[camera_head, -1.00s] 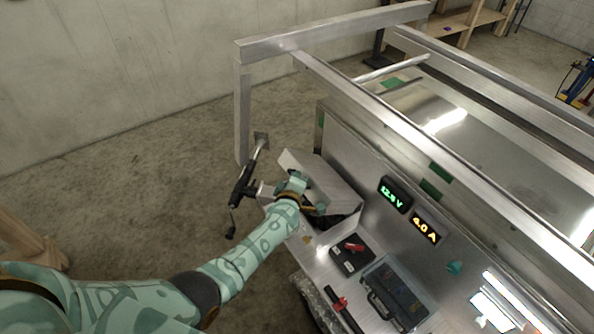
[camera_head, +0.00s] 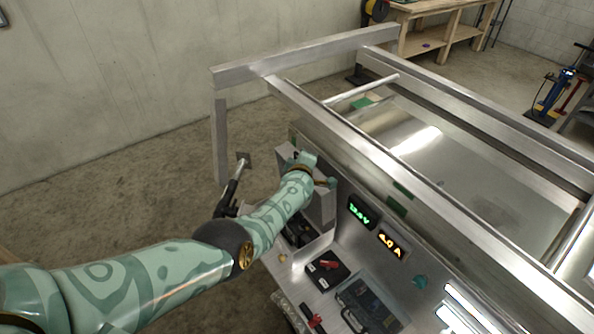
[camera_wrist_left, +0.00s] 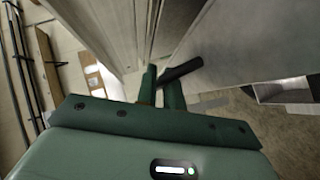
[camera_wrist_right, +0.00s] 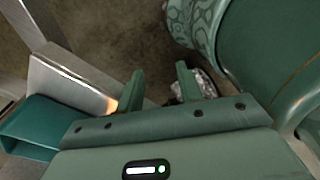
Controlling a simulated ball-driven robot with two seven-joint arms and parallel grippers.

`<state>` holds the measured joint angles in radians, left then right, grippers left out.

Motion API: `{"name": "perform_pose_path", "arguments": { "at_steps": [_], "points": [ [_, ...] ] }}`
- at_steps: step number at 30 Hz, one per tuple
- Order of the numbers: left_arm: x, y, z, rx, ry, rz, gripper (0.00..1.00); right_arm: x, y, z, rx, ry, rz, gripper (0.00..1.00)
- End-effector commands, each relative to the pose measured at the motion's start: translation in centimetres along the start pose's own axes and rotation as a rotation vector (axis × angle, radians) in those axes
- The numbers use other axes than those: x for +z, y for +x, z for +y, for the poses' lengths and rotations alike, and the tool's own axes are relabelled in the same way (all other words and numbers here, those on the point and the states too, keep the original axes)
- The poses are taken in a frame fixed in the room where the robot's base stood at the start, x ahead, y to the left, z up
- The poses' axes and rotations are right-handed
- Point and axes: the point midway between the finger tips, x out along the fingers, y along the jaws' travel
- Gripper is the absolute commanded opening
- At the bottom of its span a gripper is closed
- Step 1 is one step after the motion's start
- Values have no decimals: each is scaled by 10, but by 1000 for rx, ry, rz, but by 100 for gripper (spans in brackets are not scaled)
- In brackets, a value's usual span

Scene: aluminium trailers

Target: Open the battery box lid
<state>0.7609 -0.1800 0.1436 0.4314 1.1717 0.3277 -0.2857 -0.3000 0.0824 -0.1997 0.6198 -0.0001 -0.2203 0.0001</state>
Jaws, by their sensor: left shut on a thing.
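The battery box lid (camera_head: 322,209) is a grey metal cover, raised and steeply tilted close to the upright panel in the head view. Dark contents of the battery box (camera_head: 299,234) show below it, partly hidden by my left arm. My left gripper (camera_head: 322,178) is at the lid's upper part. In the left wrist view its fingers (camera_wrist_left: 161,78) are closed on a dark bar-like handle (camera_wrist_left: 183,69) beside a grey metal face, which seems to be the lid (camera_wrist_left: 235,45). My right gripper (camera_wrist_right: 160,72) shows only in the right wrist view, with its fingers apart and nothing between them.
The panel (camera_head: 335,185) carries a green readout (camera_head: 361,211) and an amber readout (camera_head: 391,244). A black switch box with a red lever (camera_head: 327,269) and a dark case (camera_head: 370,305) sit right of the battery box. Trailer rails (camera_head: 400,180) run behind the panel.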

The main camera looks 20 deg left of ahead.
Motion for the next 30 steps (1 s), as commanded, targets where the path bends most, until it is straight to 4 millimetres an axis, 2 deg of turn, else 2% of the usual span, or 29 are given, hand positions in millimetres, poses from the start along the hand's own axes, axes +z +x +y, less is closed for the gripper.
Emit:
{"name": "perform_pose_path", "arguments": {
  "at_steps": [7,23,24,30],
  "points": [
    [6,6,7,0,-3,1,0,1,7,-2,-2,1,-1,36],
    [7,8,9,-1,-4,1,0,0,8,-4,-5,1,0,36],
    [7,8,9,-1,-4,1,18,0,8,-4,-5,1,0,36],
    [7,8,9,0,-2,1,18,0,8,-4,-5,2,0,36]
  ]
}}
